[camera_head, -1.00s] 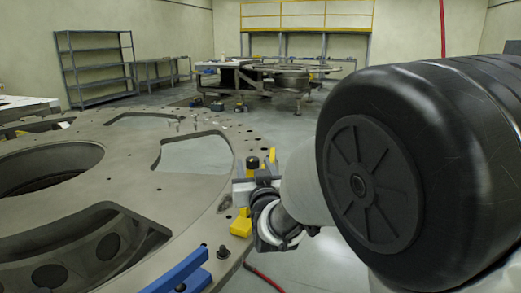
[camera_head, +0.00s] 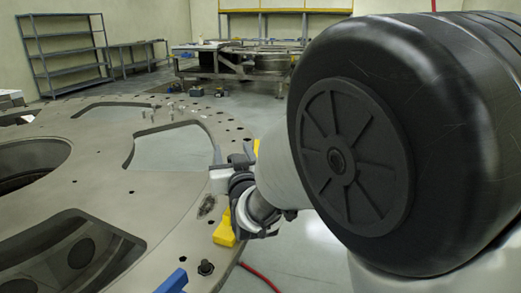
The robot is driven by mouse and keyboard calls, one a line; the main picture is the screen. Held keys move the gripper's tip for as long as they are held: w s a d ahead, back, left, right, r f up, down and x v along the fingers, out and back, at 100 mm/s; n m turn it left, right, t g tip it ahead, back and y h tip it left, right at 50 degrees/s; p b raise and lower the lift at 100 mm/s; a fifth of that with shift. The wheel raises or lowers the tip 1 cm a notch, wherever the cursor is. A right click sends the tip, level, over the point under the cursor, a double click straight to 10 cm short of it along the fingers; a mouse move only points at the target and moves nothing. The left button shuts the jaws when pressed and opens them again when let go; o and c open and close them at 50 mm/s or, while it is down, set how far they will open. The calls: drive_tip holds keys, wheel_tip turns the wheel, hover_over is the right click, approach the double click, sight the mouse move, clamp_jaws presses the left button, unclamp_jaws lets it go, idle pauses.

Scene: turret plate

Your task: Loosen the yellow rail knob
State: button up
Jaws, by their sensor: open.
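The large grey turret plate (camera_head: 150,215) fills the left and middle of the head view. My gripper (camera_head: 232,158) is over the plate's right rim, with its fingers apart. A small yellow part (camera_head: 256,147) shows just behind and to the right of the fingers, mostly hidden by them; I cannot tell whether it is the rail knob or whether the fingers touch it. A yellow block (camera_head: 224,233) sits at the plate edge below my wrist, partly covered by it. No rail is clearly visible.
A blue bar end (camera_head: 172,281) and a dark bolt (camera_head: 205,267) are at the near plate edge. Small bolts (camera_head: 172,107) stand on the far side. A red hose (camera_head: 258,277) lies on the floor. Shelves (camera_head: 68,55) and workbenches are at the back.

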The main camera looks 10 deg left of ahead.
drive_tip(key=c, duration=1)
drive_tip(key=shift+c, duration=0.2)
drive_tip(key=shift+n+g+y, duration=0.3)
drive_tip(key=shift+n+y, duration=0.1)
drive_tip(key=shift+s+a+n+g+y+p, duration=0.3)
drive_tip(key=shift+s+n+g+y+p, duration=0.9)
drive_tip(key=shift+n+g, duration=2.2)
drive_tip(key=shift+s+a+n+g+y+p, duration=0.45)
drive_tip(key=shift+n+g+y+p, duration=1.45)
drive_tip(key=shift+g, duration=2.5)
drive_tip(key=shift+s+a+n+g+y+p, duration=0.2)
drive_tip(key=shift+s+n+g+y+p, duration=0.7)
drive_tip(key=shift+n+g+p, duration=2)
drive_tip(key=shift+n+g+b, duration=0.5)
drive_tip(key=shift+g+b, duration=0.2)
drive_tip(key=shift+g, duration=0.4)
drive_tip(key=o, duration=1)
drive_tip(key=shift+s, duration=0.1)
drive_tip(key=shift+o, duration=0.2)
